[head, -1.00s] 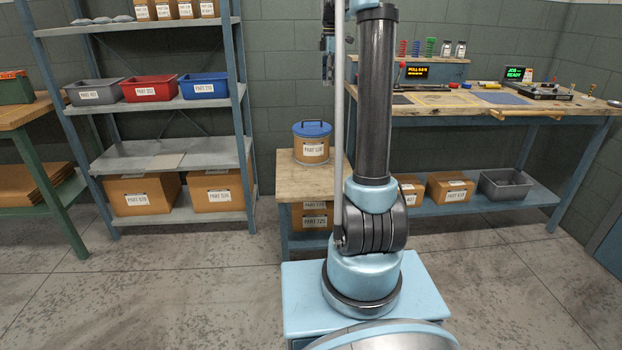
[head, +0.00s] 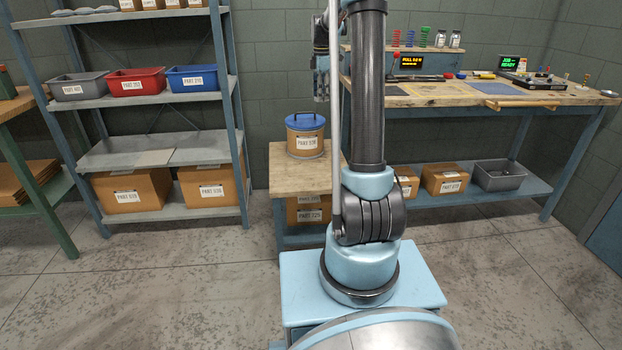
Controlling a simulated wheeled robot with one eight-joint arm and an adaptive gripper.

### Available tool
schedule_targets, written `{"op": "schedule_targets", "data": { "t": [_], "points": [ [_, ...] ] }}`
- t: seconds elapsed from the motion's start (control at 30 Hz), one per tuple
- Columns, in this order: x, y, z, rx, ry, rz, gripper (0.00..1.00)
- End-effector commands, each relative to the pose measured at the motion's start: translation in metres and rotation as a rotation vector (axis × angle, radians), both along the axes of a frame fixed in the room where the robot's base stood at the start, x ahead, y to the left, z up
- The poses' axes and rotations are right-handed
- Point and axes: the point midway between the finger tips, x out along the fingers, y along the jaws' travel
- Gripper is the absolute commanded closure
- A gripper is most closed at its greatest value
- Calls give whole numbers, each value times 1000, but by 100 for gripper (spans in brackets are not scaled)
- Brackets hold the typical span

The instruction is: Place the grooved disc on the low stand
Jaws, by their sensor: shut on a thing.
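My gripper (head: 321,92) hangs at the end of my raised arm, just left of the dark arm link in the head view. It is small and partly covered by my arm. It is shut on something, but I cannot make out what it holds. I cannot pick out the grooved disc in this view. No low stand can be identified for certain. A low wooden table (head: 285,181) stands behind my arm, with a blue-lidded round tub (head: 305,146) on it.
A workbench (head: 440,100) at the right carries springs, jars, mats and a lit display (head: 510,64). A metal shelf rack (head: 150,103) with red, blue and grey bins stands left. A green-legged table (head: 48,190) is at far left. The floor between is clear.

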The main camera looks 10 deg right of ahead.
Motion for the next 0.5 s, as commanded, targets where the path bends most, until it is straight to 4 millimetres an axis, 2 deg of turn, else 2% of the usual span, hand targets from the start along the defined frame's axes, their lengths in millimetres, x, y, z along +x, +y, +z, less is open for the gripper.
{"op": "schedule_targets", "data": {
  "t": [0.03,0.2,0.5],
  "points": [
    [2,0,-22,0,0,-7,90],
    [-1,0,-90,0,0,-32,90],
    [-23,0,-197,0,0,-76,90]
  ]
}}
